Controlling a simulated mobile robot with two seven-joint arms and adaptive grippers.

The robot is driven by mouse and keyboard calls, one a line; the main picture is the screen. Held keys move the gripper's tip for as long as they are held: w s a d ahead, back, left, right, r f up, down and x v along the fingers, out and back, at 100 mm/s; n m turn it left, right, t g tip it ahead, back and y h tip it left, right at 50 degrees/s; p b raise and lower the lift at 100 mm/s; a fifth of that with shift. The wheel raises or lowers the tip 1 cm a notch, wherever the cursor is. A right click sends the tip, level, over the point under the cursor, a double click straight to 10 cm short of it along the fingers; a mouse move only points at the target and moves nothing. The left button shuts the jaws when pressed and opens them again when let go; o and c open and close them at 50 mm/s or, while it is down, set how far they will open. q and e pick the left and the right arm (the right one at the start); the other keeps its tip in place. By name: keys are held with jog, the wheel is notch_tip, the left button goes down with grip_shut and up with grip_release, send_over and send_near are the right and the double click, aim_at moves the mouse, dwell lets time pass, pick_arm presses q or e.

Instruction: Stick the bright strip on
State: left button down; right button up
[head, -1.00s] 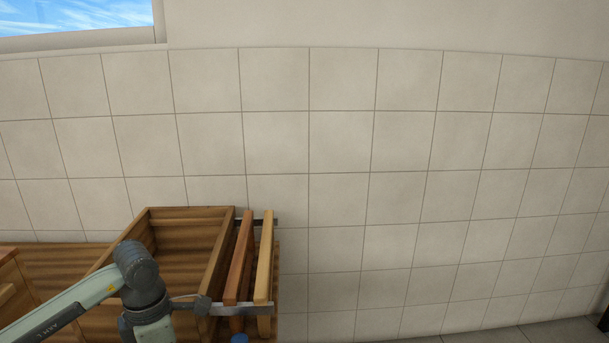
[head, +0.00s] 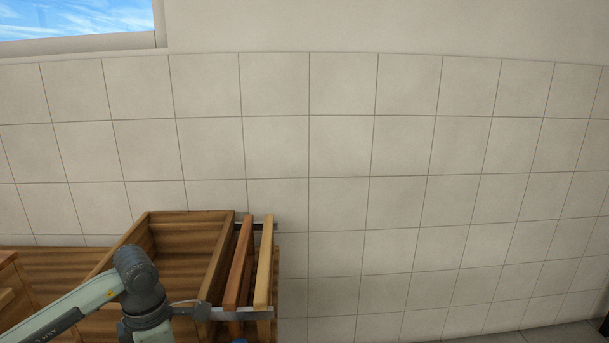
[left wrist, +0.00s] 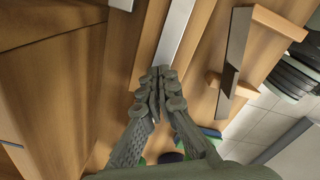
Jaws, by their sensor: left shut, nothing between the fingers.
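In the left wrist view my left gripper (left wrist: 160,78) is shut, its fingertips together with nothing between them. The fingertips are beside the near end of a pale metal strip (left wrist: 177,32) that runs along wood; I cannot tell whether they touch it. A darker metal strip (left wrist: 234,55) lies to the right, by a wooden piece. In the head view two wooden bars, one reddish (head: 238,265) and one pale (head: 263,268), stand side by side at the right of an open wooden box. No strip can be told for certain as the bright one. My right gripper is out of view.
The open wooden box (head: 192,217) stands against the tiled wall (head: 420,200). A metal bracket (head: 240,314) runs under the bars' near ends. A blue object (head: 240,341) shows at the bottom edge.

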pick_arm(q)
jog(key=shift+f+b, duration=0.55)
jog(key=shift+f, duration=0.2)
dwell(0.8)
jog(key=shift+r+p, duration=1.9)
jog(key=shift+r, duration=1.15)
